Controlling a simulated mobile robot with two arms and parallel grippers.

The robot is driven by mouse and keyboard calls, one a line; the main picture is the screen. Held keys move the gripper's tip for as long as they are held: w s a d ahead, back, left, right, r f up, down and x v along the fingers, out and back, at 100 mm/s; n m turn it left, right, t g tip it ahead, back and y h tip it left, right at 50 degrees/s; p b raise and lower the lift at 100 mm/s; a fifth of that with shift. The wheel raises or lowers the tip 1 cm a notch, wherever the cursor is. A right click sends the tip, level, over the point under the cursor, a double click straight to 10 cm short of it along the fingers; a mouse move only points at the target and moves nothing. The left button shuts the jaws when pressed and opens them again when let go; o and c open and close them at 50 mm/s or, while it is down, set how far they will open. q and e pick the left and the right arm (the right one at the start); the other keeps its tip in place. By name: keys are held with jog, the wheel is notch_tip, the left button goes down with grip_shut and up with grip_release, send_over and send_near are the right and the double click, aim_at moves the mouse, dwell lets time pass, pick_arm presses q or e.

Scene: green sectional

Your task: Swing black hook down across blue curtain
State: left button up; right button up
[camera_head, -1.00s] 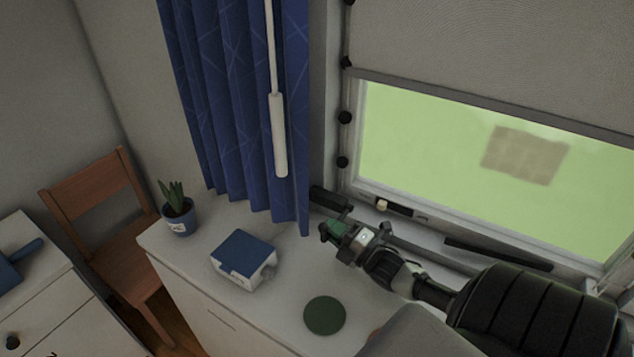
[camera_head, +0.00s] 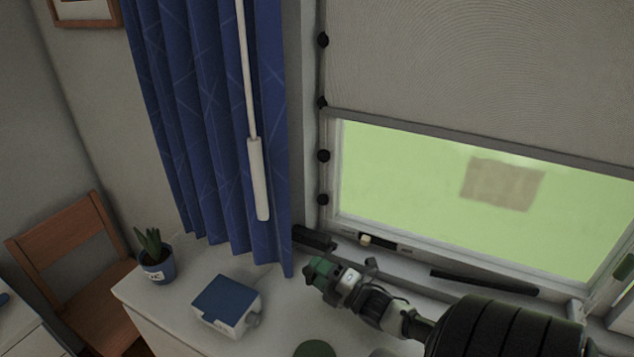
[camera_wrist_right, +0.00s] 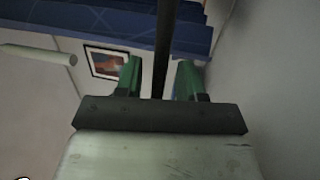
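The blue curtain (camera_head: 205,130) hangs left of the window in the head view, and blue cloth (camera_wrist_right: 110,25) crosses the top of the right wrist view. A short black piece (camera_head: 313,238), which appears to be the black hook, sits low at the curtain's right edge. In the wrist view a straight black bar (camera_wrist_right: 163,30) runs between my right gripper's green fingers. My right gripper (camera_head: 318,268) is just below the black piece. Its fingers (camera_wrist_right: 158,62) are apart, with gaps visible beside the bar. My left gripper is not in view.
A white wand (camera_head: 258,178) hangs before the curtain. The white cabinet top holds a potted plant (camera_head: 155,256), a blue-topped box (camera_head: 227,304) and a green disc (camera_head: 314,348). The window (camera_head: 420,190) with its sill is at right. A wooden chair (camera_head: 70,265) stands left.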

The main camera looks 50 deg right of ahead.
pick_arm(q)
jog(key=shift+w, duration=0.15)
pick_arm(e)
jog(key=shift+r, duration=0.15)
jog(key=shift+r, duration=0.35)
notch_tip(320, 180, up, 3)
jog(key=shift+b, duration=0.4)
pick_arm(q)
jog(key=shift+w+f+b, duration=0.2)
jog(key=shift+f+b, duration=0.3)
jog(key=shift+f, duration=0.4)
pick_arm(e)
jog(key=s+d+r, duration=0.3)
jog(key=s+r, duration=0.4)
jog(key=s, duration=0.4)
jog(key=shift+s, duration=0.2)
jog(key=shift+w, duration=0.1)
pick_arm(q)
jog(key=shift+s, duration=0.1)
